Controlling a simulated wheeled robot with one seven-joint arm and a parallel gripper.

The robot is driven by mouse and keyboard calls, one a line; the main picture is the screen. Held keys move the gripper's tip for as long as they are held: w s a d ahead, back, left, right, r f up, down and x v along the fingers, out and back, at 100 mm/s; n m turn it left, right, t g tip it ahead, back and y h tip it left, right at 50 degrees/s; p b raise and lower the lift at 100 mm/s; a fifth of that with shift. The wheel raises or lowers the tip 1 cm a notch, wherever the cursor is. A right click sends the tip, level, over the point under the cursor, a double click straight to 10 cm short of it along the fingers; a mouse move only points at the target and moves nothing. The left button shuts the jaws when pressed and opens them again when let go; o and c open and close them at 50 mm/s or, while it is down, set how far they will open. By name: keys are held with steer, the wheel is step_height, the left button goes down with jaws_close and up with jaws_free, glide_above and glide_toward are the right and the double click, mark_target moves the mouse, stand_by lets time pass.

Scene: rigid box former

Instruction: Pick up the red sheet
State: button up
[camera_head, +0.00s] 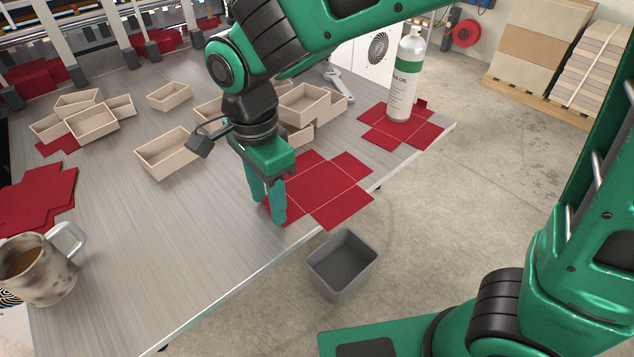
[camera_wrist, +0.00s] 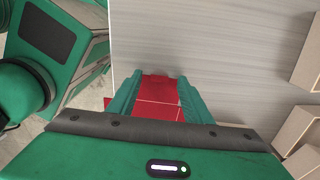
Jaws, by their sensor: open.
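A flat red sheet (camera_head: 325,187), cross-shaped with pale crease lines, lies near the table's front edge, one corner reaching past it. My gripper (camera_head: 268,208) points down at its left end and hides part of it. The gripper is open. In the wrist view the red sheet (camera_wrist: 158,95) shows between the two green fingers (camera_wrist: 160,100), with nothing clamped. I cannot tell whether the fingertips touch the sheet or the table. Another red sheet (camera_head: 374,127) lies farther right under a bottle, and more red sheets (camera_head: 40,197) lie overlapped at the left.
A white and green bottle (camera_head: 406,80) stands on the right sheet. Several open wooden boxes (camera_head: 166,155) sit behind my gripper. A wrench (camera_head: 338,84) lies at the back. A mug (camera_head: 38,272) stands front left. A grey bin (camera_head: 342,265) is beyond the front edge. The table's front middle is clear.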

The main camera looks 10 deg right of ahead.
steer(key=shift+f, duration=0.25)
steer(key=c, duration=1.1)
steer(key=shift+r, duration=0.15)
